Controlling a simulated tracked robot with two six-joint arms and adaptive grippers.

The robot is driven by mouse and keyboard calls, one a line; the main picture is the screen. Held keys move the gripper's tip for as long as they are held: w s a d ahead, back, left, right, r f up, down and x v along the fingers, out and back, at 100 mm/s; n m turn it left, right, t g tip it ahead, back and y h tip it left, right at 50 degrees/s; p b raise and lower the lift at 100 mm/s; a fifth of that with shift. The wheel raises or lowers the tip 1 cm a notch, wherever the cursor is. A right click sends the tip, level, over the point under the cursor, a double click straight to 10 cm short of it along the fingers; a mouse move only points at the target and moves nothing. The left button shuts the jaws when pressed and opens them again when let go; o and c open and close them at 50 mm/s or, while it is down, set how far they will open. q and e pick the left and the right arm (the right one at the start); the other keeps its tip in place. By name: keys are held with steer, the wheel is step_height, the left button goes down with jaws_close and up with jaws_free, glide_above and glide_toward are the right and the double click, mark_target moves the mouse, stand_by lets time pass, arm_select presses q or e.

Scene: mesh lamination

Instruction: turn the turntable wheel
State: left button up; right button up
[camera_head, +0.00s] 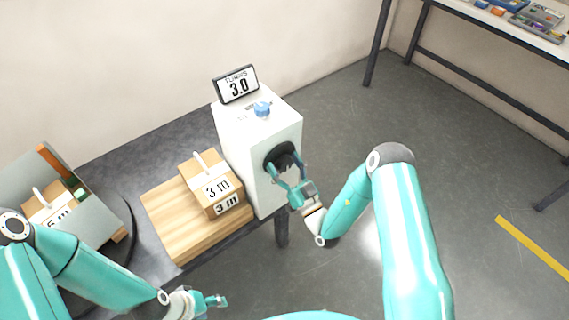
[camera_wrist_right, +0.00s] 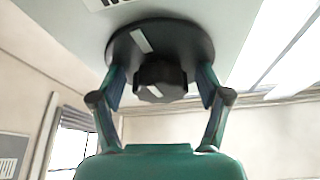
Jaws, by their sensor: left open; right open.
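A black wheel (camera_head: 277,153) with a smaller ribbed knob is on the side of a white box (camera_head: 240,150). In the right wrist view the wheel (camera_wrist_right: 188,38) has a white mark, and its knob (camera_wrist_right: 160,80) lies between my fingers. My right gripper (camera_head: 287,171) is open around the knob, one finger on each side; whether the fingers touch it I cannot tell. A display (camera_head: 236,84) on the box reads "TURNS 3.0". A dark round turntable (camera_head: 127,222) shows partly at left. My left gripper (camera_head: 216,300) is open and empty near the bottom edge.
A box labelled "3 m" (camera_head: 198,170) sits on a wooden block (camera_head: 180,237) beside the white box. A grey bin (camera_head: 88,203) holding another labelled box stands on the turntable. A blue knob (camera_head: 262,109) tops the white box. The floor at right is clear.

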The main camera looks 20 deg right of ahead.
steer(key=v, duration=0.7)
steer(key=shift+s, duration=0.2)
steer(key=shift+d+f, duration=0.1)
